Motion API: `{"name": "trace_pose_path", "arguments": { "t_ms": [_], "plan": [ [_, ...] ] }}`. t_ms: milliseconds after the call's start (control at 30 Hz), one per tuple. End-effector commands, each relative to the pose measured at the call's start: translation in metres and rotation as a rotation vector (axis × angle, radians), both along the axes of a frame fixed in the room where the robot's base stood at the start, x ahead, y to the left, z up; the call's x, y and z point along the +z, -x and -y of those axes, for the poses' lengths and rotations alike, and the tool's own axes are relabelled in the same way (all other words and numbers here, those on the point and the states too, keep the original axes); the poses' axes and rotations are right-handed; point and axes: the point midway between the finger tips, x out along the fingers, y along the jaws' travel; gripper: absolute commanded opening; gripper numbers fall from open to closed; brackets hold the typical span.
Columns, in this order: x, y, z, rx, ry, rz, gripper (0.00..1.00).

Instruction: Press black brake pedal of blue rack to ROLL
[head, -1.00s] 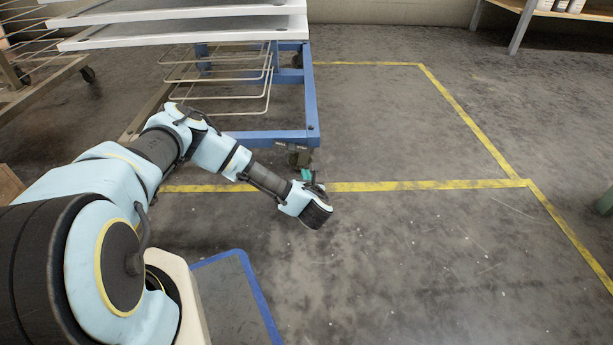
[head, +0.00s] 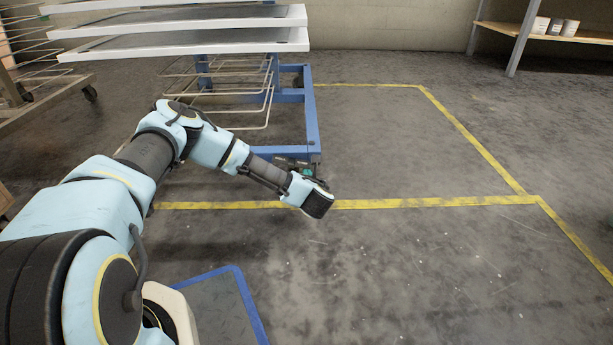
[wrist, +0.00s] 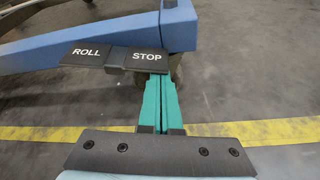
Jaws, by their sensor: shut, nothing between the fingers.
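The blue rack (head: 312,125) stands at the upper left of the head view, with white trays above its frame. Its black brake pedal shows in the wrist view as two plates, a ROLL plate (wrist: 88,55) on the left and a STOP plate (wrist: 146,59) on the right. My gripper (wrist: 161,78) has teal fingers that are shut and empty. In the wrist view the fingertips overlap the near edge of the STOP plate, to the right of ROLL. I cannot tell whether they touch it.
A yellow floor line (head: 430,202) runs under my wrist. Another rack with a wheel (head: 90,93) stands at the far left. The floor right of the blue rack is clear.

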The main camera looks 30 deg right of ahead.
Motion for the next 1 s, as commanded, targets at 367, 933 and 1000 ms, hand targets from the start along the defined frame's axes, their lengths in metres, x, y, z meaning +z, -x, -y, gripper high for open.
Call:
{"name": "trace_pose_path", "arguments": {
  "t_ms": [367, 933, 1000],
  "plan": [
    [0.003, 0.0, 0.0, 0.001, 0.047, -0.022, 0.0],
    [0.016, 0.0, 0.001, 0.004, 0.251, -0.117, 0.0],
    [0.018, 0.0, 0.001, 0.004, 0.294, -0.138, 0.0]
  ]
}}
